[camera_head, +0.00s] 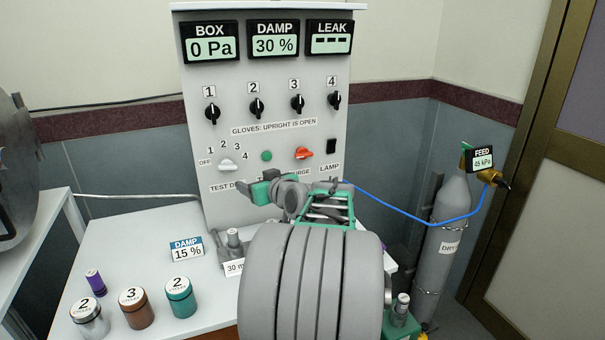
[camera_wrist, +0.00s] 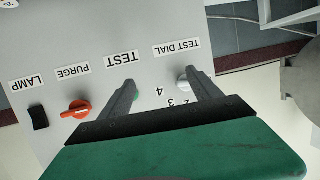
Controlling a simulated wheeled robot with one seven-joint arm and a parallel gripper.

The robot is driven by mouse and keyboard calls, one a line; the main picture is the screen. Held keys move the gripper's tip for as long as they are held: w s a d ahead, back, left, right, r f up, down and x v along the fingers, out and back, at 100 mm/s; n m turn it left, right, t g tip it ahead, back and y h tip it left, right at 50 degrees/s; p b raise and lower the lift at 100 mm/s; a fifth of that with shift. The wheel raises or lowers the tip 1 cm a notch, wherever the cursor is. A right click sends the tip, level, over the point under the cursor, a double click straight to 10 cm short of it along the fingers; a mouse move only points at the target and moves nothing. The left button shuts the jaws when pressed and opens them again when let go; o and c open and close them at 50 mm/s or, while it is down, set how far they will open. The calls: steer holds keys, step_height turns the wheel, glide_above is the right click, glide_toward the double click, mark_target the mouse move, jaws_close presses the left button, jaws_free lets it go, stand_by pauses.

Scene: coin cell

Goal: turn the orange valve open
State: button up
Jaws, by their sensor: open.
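The orange valve (camera_head: 304,153) is a small orange knob on the upright grey panel, above the PURGE label. Its handle lies roughly level. In the wrist view the valve (camera_wrist: 77,109) shows upside down, left of my fingers and apart from them. My gripper (camera_head: 262,188) is in front of the lower panel, below and left of the valve in the head view. In the wrist view my gripper (camera_wrist: 161,80) is open, its two fingers spread with nothing held between them. My gripper and arm hide part of the TEST and PURGE labels in the head view.
Near the valve are a green button (camera_head: 266,156), a white test dial (camera_head: 227,164) and a black lamp switch (camera_head: 331,146). Several black knobs sit above. Lidded jars (camera_head: 181,298) stand on the white table at left. A blue hose (camera_head: 420,216) runs to a gas cylinder (camera_head: 447,240).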

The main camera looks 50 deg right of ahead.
mark_target(305, 155)
steer(key=s+d+r+m+t+h+b, duration=0.1)
steer(key=s+d+h, duration=0.1)
steer(key=s+d, duration=0.35)
steer(key=s+d+r+m+t+h, duration=0.1)
steer(key=s+d+h, duration=0.15)
steer(key=d, duration=0.55)
steer(key=shift+g, duration=0.3)
steer(key=x, duration=0.3)
steer(key=p+x, duration=0.1)
steer(key=x, duration=0.3)
steer(key=shift+s+d+r, duration=0.1)
steer(key=shift+r, duration=0.1)
steer(key=c, duration=1.4)
